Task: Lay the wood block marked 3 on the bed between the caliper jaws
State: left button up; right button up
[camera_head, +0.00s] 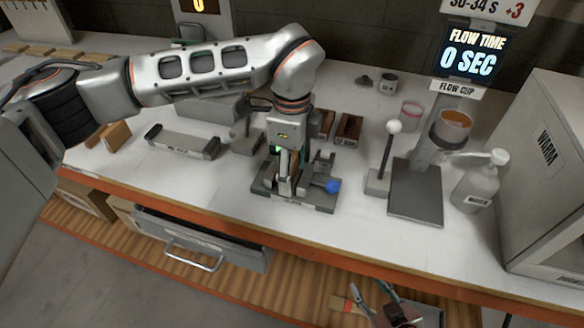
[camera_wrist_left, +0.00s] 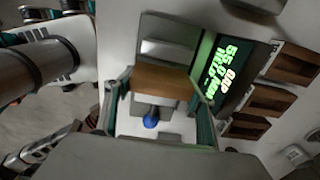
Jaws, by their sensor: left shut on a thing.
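My left gripper (camera_head: 287,190) points down over the caliper (camera_head: 322,203), a dark base with a blue knob (camera_head: 333,186). It is shut on a brown wood block (camera_wrist_left: 163,82), which shows between the fingers in the left wrist view; its mark cannot be read. The blue knob also shows there (camera_wrist_left: 151,121), just below the block. The gripper hides most of the caliper's bed and jaws, so I cannot tell whether the block touches the bed. My right gripper (camera_head: 374,293) is at the bottom edge, fingers apart, below the bench front.
A grey holder (camera_head: 183,141) and wood blocks (camera_head: 115,135) lie to the left. The flow cup stand (camera_head: 416,190), a pump bottle (camera_head: 480,182) and a warming cabinet (camera_head: 550,165) stand to the right. The front bench strip is clear.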

pick_arm(q)
jog(key=shift+f, duration=0.15)
jog(key=o, duration=1.2)
jog(key=shift+r, duration=0.45)
notch_tip(320, 180, up, 12)
jog(key=shift+f+b, duration=0.25)
jog(key=shift+b, duration=0.3)
jog(key=shift+s+f, duration=0.1)
jog(key=shift+s, duration=0.05)
